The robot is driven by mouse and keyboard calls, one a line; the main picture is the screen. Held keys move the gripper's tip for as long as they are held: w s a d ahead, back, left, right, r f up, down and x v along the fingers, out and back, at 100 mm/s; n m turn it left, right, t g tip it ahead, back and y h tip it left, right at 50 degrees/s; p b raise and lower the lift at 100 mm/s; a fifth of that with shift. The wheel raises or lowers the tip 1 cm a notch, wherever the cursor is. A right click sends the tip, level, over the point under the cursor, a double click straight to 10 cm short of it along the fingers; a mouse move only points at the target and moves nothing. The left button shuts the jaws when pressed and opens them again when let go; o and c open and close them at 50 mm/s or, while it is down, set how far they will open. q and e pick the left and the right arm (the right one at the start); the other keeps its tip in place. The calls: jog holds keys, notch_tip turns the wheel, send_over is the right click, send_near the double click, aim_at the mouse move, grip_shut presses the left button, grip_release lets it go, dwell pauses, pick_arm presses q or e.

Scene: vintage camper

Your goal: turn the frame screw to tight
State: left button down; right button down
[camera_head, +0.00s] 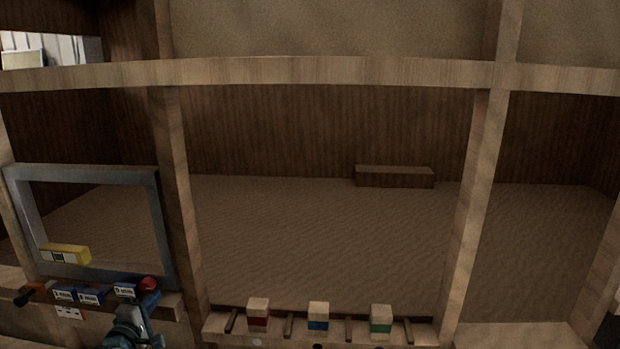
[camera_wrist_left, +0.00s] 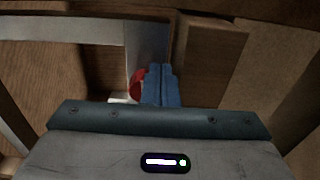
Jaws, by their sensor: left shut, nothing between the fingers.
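A grey rectangular metal frame (camera_head: 90,171) stands at the left of the head view. A round red knob (camera_head: 147,284) sits by its lower right corner; I take it for the frame screw, but cannot read its setting. My left gripper (camera_head: 150,300) comes up from below, its blue fingers just under and beside the knob. In the left wrist view the fingers (camera_wrist_left: 161,84) are shut together with nothing between them. The red knob (camera_wrist_left: 136,82) shows just left of them, partly hidden; I cannot tell whether they touch. The grey frame (camera_wrist_left: 148,45) lies beyond. My right gripper is not in view.
A yellow block (camera_head: 67,252) is at the frame's lower left. A wooden post (camera_head: 180,200) rises right of the frame. Coloured blocks (camera_head: 318,316) stand on a slotted shelf.

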pick_arm(q)
jog(key=s+p, duration=0.4)
jog(key=s, duration=0.2)
jog(key=shift+a+r, duration=0.1)
jog(key=w+b, duration=0.1)
jog(key=w+r+b, duration=0.1)
jog(key=w, duration=0.1)
jog(key=w+r, duration=0.1)
jog(key=w, duration=0.1)
jog(key=shift+r+b, duration=0.1)
jog(key=shift+b, duration=0.3)
jog(key=shift+w+r, duration=0.15)
jog(key=shift+w, duration=0.4)
jog(key=shift+b, duration=0.35)
dwell(0.4)
